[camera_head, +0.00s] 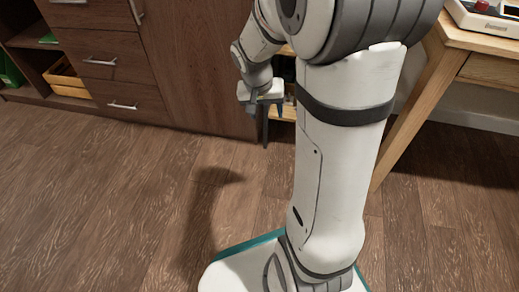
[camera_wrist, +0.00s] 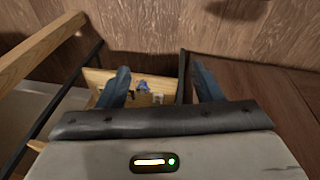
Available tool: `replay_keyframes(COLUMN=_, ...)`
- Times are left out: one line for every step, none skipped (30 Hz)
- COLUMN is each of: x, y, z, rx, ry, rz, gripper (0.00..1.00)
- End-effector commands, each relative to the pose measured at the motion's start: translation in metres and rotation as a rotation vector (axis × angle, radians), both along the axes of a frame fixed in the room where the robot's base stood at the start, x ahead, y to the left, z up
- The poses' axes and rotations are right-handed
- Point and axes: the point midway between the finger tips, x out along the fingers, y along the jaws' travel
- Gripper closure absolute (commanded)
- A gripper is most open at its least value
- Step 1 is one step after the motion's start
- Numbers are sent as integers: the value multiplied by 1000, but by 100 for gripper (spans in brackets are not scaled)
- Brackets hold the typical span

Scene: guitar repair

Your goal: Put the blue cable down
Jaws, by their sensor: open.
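My gripper (camera_head: 265,106) hangs low in front of the dark cabinet in the head view. In the wrist view my gripper (camera_wrist: 160,72) has its two dark fingers well apart, with nothing held between them. A small blue thing (camera_wrist: 143,86) shows beyond the fingers, on or over a light wooden surface (camera_wrist: 98,77), nearer the left finger. It is too small to tell whether it is the blue cable. No other blue cable can be made out in either view.
A dark wooden cabinet (camera_head: 190,70) with drawers stands behind my gripper. A light wooden table (camera_head: 455,35) is at the right. A yellow crate (camera_head: 67,78) sits in the shelf at the left. The wooden floor (camera_head: 100,190) at the front left is clear.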

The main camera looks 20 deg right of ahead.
Motion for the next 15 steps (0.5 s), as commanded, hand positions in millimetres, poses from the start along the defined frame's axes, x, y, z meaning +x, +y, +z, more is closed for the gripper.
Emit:
replay_keyframes(x=-22, y=13, z=13, rx=19, ry=8, rz=55, gripper=40)
replay_keyframes(x=-35, y=20, z=18, rx=31, ry=16, rz=88, gripper=40)
replay_keyframes(x=-52, y=30, z=24, rx=49, ry=27, rz=133, gripper=40)
replay_keyframes(x=-64, y=36, z=28, rx=62, ry=34, rz=167, gripper=40)
replay_keyframes(x=-75, y=43, z=32, rx=75, ry=41, rz=202, gripper=40)
replay_keyframes(x=-90, y=50, z=35, rx=92, ry=48, rz=244, gripper=40)
replay_keyframes(x=-101, y=56, z=37, rx=104, ry=54, rz=276, gripper=40)
replay_keyframes(x=-111, y=61, z=39, rx=117, ry=57, rz=304, gripper=40)
replay_keyframes(x=-122, y=66, z=41, rx=130, ry=61, rz=338, gripper=40)
replay_keyframes(x=-130, y=70, z=41, rx=139, ry=64, rz=361, gripper=40)
replay_keyframes(x=-136, y=73, z=42, rx=149, ry=65, rz=382, gripper=40)
replay_keyframes(x=-143, y=77, z=42, rx=158, ry=70, rz=405, gripper=40)
replay_keyframes(x=-148, y=78, z=43, rx=164, ry=70, rz=419, gripper=40)
replay_keyframes(x=-151, y=78, z=43, rx=169, ry=71, rz=428, gripper=40)
replay_keyframes(x=-154, y=79, z=43, rx=173, ry=72, rz=439, gripper=40)
